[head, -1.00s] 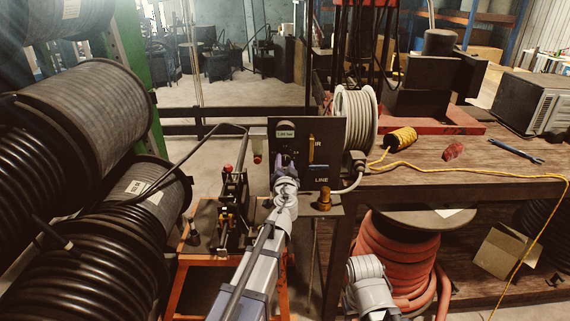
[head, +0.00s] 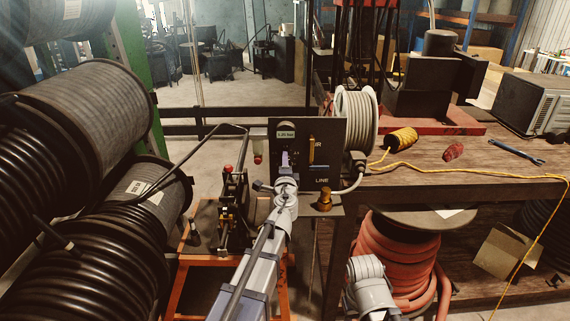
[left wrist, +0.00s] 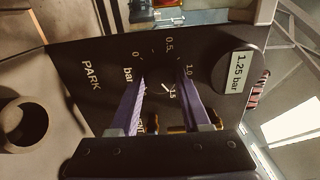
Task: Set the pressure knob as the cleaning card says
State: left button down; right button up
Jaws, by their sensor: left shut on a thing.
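The dark control panel (head: 327,140) stands upright at the near end of the bench, and it fills much of the left wrist view (left wrist: 70,110). Its round readout (left wrist: 238,73) shows 1.25 bar. The dark pressure knob (left wrist: 164,92) has a white pointer line and sits in a scale marked 0, 0.5, 1.0 and 1.5 bar. The pointer lies between 1.0 and 1.5. My left gripper (head: 286,160) is at the panel, its two purple fingers either side of the knob, shut on it. The fingers hide part of the scale. I cannot make out a cleaning card.
A yellow lever (head: 311,151) and a brass fitting (head: 324,199) are close to the right of my gripper. A machine with red-tipped parts (head: 232,200) stands left. Hose reels (head: 85,95) crowd the far left. A white reel (head: 356,118) stands behind the panel.

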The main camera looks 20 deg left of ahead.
pick_arm(q)
jog(key=shift+d+m, duration=0.1)
jog(key=shift+m, duration=7.6)
jog(key=shift+c, duration=1.9)
grip_release()
jog(key=shift+r, duration=0.1)
jog(key=shift+s, duration=0.1)
